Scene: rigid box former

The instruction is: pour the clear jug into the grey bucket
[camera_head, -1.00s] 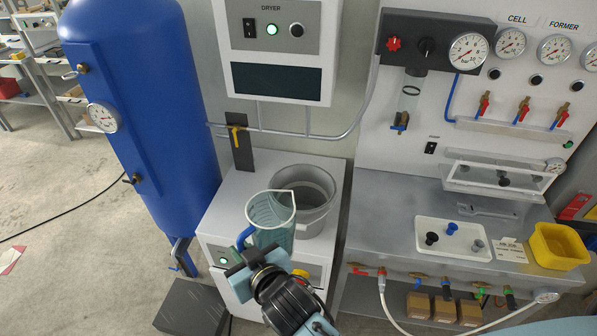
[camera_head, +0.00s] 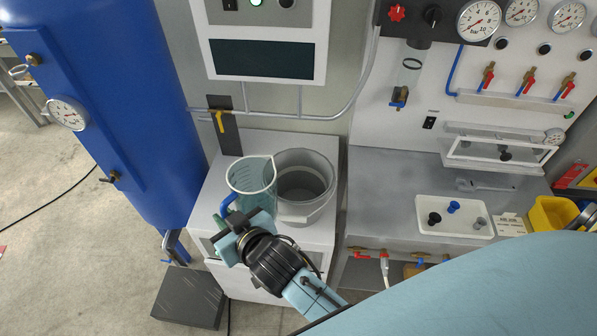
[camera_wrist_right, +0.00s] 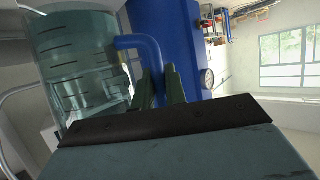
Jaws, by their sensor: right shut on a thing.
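The clear jug (camera_head: 252,178) has a bluish tint, a wide open rim and a blue handle (camera_head: 228,204). It looks about upright, close to the left side of the grey bucket (camera_head: 307,205). I cannot tell whether its base touches the cabinet top. My right gripper (camera_head: 234,214) is shut on the jug's handle from the front. The right wrist view shows the jug (camera_wrist_right: 75,65) with dark measuring marks, its handle between the fingers (camera_wrist_right: 160,88). The bucket stands open and upright; its visible inside is plain grey. My left gripper is not in view.
The bucket stands on a white cabinet (camera_head: 258,143) below the dryer panel (camera_head: 262,55). A blue tank (camera_head: 110,120) is at the left. The workbench (camera_head: 390,185) at the right holds a white tray (camera_head: 453,232) and a yellow bin (camera_head: 550,215). A dark box (camera_head: 188,298) is on the floor.

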